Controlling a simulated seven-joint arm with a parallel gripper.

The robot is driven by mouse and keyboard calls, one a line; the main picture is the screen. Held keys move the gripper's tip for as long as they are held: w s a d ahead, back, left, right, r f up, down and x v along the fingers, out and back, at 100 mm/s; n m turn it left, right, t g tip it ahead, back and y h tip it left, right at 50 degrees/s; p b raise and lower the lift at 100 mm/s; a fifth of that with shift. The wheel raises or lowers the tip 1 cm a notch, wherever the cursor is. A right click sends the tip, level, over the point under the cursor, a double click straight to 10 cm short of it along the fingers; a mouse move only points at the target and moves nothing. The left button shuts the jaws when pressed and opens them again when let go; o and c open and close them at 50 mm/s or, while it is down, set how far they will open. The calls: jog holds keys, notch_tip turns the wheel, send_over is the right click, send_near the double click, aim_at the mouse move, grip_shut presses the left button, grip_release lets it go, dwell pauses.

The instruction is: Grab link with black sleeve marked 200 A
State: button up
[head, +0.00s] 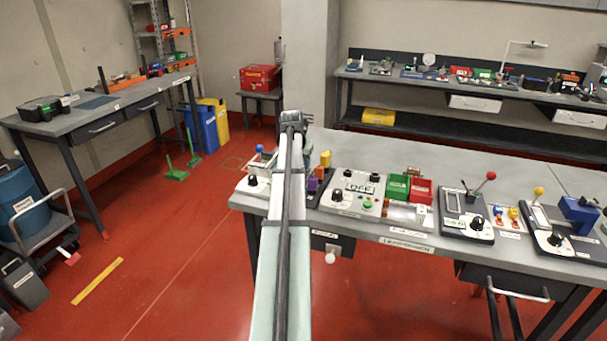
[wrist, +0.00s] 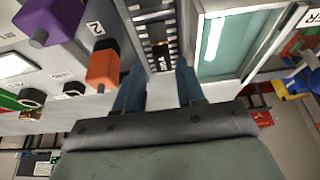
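In the wrist view my gripper (wrist: 158,82) is open, with two blue-grey fingers apart and nothing between their tips. Beyond the gap, a dark rack (wrist: 150,16) holds several short metal and black pieces in rows. A dark piece with a small pale label (wrist: 162,62) lies in line with the gap; the lettering is upside down and looks like 200 A, but is too small to be sure. The fingers appear apart from it. In the head view my arm hides the gripper and the rack.
An orange block (wrist: 102,68) stands close left of the fingers, with a purple block (wrist: 52,18) farther left. A glass-topped tray (wrist: 238,40) lies right. In the head view the bench (head: 405,160) carries a control panel (head: 352,191), green bin (head: 397,187) and red bin (head: 422,190).

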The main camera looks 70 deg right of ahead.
jog(key=shift+d+x, duration=0.25)
jog(key=shift+x, duration=1.05)
jog(key=shift+d+x, duration=0.25)
jog(key=shift+x, duration=1.05)
jog(key=shift+w+r, duration=0.1)
jog(key=shift+r, duration=0.1)
grip_shut()
